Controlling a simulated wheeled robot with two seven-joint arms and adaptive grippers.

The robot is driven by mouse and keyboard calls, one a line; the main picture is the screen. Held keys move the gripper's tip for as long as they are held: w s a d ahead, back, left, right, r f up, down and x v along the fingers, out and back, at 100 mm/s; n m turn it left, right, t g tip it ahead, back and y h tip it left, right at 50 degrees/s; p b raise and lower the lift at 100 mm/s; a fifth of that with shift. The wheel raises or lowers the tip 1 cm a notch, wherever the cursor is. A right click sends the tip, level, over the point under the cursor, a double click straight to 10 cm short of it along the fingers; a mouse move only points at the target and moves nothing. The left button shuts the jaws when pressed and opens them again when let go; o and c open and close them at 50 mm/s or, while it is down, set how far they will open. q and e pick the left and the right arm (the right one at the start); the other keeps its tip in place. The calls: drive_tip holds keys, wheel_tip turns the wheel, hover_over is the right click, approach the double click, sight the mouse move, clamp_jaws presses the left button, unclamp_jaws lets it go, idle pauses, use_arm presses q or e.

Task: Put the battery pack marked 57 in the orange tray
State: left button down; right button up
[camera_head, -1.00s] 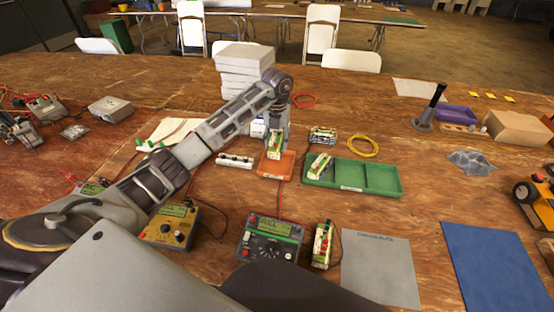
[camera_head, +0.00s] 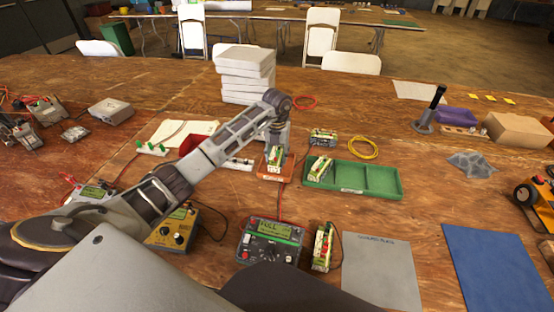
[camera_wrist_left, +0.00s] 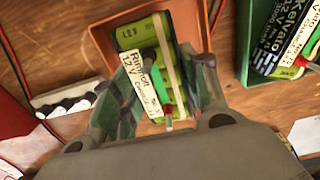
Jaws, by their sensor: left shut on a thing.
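My left gripper (camera_head: 276,143) points down over the orange tray (camera_head: 268,178) and is shut on a green-and-white battery pack (camera_head: 275,160). In the left wrist view the pack (camera_wrist_left: 150,60) sits between the fingers, with a "1.2 V" mark, a white label and a pale band. The orange tray (camera_wrist_left: 100,28) lies around and beneath it there. The pack is low at the tray; whether it touches the floor I cannot tell. I cannot read a 57 on it. My right gripper is not in view.
A green tray (camera_head: 384,192) to the right holds another pack (camera_head: 320,168) in its left compartment. More packs stand behind (camera_head: 323,137) and beside the dark meter (camera_head: 322,246). White boxes (camera_head: 245,75) are stacked behind my arm. A yellow cable coil (camera_head: 362,148) lies behind the green tray.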

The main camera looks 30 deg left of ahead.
use_arm(q)
drive_tip(key=shift+f, duration=1.1)
drive_tip(key=shift+f, duration=0.1)
drive_tip(key=c, duration=0.8)
unclamp_jaws()
drive_tip(key=shift+o, duration=0.2)
